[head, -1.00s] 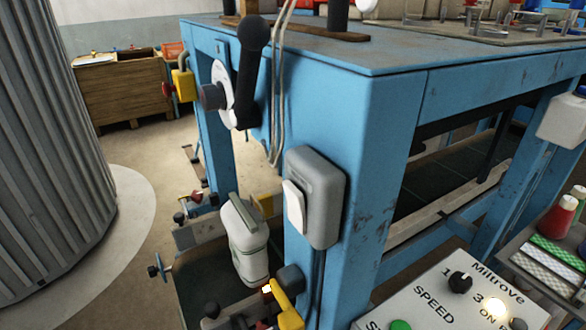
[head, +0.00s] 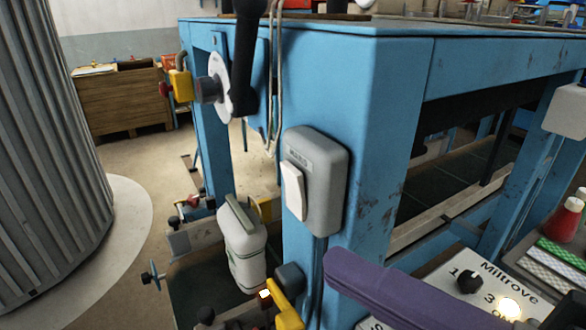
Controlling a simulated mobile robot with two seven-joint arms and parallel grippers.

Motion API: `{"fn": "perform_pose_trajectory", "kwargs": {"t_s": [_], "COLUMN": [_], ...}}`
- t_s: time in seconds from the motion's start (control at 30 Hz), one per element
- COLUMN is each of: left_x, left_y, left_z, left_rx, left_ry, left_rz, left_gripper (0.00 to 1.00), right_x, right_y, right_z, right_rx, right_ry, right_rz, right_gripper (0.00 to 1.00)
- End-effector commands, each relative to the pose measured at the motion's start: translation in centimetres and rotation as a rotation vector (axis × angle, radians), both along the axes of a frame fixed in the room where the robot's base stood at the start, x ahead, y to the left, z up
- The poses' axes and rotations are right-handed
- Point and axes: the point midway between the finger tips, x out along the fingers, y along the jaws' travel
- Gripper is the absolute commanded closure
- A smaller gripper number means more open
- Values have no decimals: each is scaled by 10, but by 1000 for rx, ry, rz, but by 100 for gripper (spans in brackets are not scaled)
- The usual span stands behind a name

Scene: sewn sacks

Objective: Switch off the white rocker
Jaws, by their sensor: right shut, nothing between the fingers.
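The white rocker (head: 293,191) sits on the left-facing side of a grey switch box (head: 325,185), fixed to the blue machine leg. I see it nearly edge-on and cannot tell which end is pressed in. My right gripper (head: 338,268) enters from the lower right as a long purple shape, its tip below the box and to the right of the rocker. It is shut with nothing held, and apart from the rocker in the picture. My left gripper is out of view.
A black-handled lever (head: 245,60) and hanging cables are above the box. A white jug-like item (head: 242,250) and a yellow fitting (head: 285,305) are below. A control panel (head: 465,285) with knobs lies at the lower right. The floor (head: 150,165) on the left is open.

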Motion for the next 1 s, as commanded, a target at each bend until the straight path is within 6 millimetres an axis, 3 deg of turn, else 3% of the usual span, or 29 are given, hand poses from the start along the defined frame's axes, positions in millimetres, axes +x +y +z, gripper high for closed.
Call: {"fn": "perform_pose_trajectory", "kwargs": {"t_s": [0.37, 0.8, 1.0], "left_x": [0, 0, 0], "left_y": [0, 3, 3], "left_z": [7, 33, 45], "left_rx": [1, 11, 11], "left_ry": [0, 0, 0], "left_rz": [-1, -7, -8], "left_gripper": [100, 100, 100], "right_x": [10, 68, 81], "right_y": [10, 79, 50], "right_z": [3, 0, 2], "right_rx": [6, 5, 0], "right_ry": [1, 2, 4], "right_rz": [-6, -3, -4], "right_gripper": [100, 100, 100]}}
